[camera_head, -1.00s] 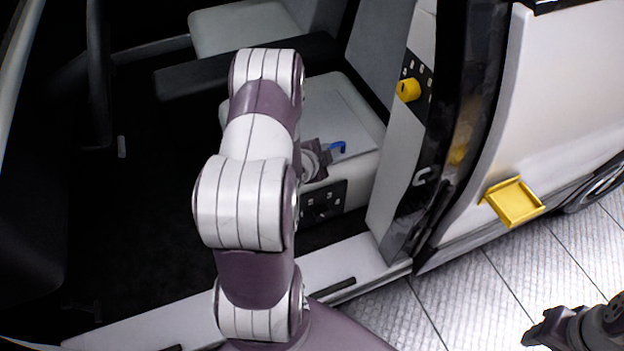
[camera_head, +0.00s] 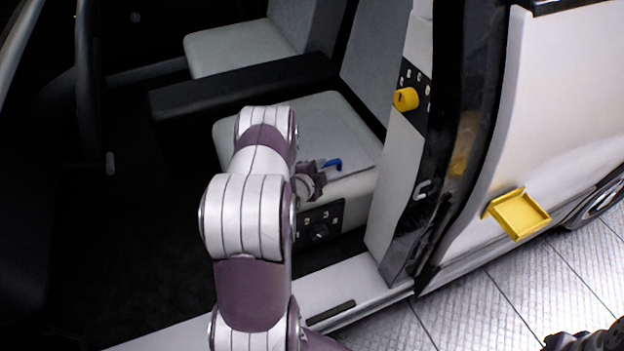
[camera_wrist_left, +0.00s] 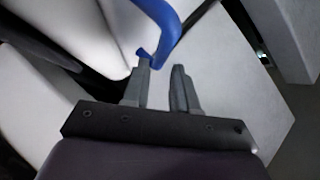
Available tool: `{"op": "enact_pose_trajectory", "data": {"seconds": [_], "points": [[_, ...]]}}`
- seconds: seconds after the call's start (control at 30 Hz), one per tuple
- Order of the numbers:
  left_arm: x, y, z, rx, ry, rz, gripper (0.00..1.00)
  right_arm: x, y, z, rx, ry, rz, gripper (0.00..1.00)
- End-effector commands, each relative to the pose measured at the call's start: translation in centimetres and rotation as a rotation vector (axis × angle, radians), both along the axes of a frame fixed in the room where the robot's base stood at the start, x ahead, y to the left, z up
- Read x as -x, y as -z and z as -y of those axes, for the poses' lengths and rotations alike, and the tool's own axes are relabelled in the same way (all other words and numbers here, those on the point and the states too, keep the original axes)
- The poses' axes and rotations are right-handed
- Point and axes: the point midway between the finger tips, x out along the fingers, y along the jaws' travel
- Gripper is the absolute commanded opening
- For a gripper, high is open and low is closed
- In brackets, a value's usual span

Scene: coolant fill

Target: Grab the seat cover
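The seat cover seems to be the thin pale sheet (camera_head: 345,142) on the near car seat, hard to tell from the seat itself. A blue hook-like handle (camera_head: 332,164) shows at its front edge. In the left wrist view the blue handle (camera_wrist_left: 160,18) curves above the fingers. My left gripper (camera_head: 320,178) is at the seat's front edge, close to the handle. In the wrist view its fingers (camera_wrist_left: 163,65) stand apart with nothing between them. The left fingertip overlaps the handle's end; contact is unclear. My right gripper (camera_head: 550,343) is partly cut off at the lower right.
A black armrest (camera_head: 240,85) lies beyond the near seat, with another pale seat (camera_head: 235,48) behind it. The door pillar with a yellow knob (camera_head: 405,99) stands right of the seat. A yellow tray (camera_head: 520,214) juts from the car's side. The door sill (camera_head: 350,280) runs below.

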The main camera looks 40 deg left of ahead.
Motion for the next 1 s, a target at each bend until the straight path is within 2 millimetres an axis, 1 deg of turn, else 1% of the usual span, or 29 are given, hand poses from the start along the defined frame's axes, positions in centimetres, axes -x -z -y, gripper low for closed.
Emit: {"op": "enact_pose_trajectory", "data": {"seconds": [0.03, 0.1, 0.2, 0.3, 0.47, 0.7, 0.77, 0.8, 1.0], "points": [[-0.8, 0.7, -0.1, 0.0, 0.002, 0.0, 0.28, 0.0, 0.5, 0.0, 0.0, 0.0, 0.0, 0.43], [-1.9, 1.1, -0.3, 0.0, 0.002, -0.001, 0.28, 0.0, 0.8, 0.0, 0.0, 0.0, 0.0, 0.43], [-3.2, 1.6, -0.6, 0.0, 0.002, -0.001, 0.28, 0.0, 1.1, 0.0, 0.0, 0.0, 0.0, 0.43], [-4.1, 1.9, -0.9, -0.001, 0.001, 0.0, 0.28, 0.0, 1.3, 0.0, 0.0, 0.0, 0.0, 0.43], [-4.7, 2.1, -1.0, 0.001, 0.0, -0.001, 0.28, 0.0, 1.3, 0.0, 0.0, 0.0, 0.0, 0.43], [-4.7, 2.0, -1.0, 0.001, 0.0, -0.001, 0.28, 0.0, 1.3, 0.0, 0.0, 0.0, 0.0, 0.43], [-4.7, 2.0, -1.0, 0.001, 0.0, -0.001, 0.08, 0.0, 1.3, 0.0, 0.0, 0.0, 0.0, 0.43], [-4.7, 2.0, -1.0, 0.001, 0.0, -0.001, 0.0, 0.0, 1.3, 0.0, 0.0, 0.0, 0.0, 0.43], [-4.7, 2.1, -1.0, 0.0, 0.0, -0.001, 0.0, 0.0, 1.3, 0.0, 0.0, 0.0, 0.0, 0.43]]}}
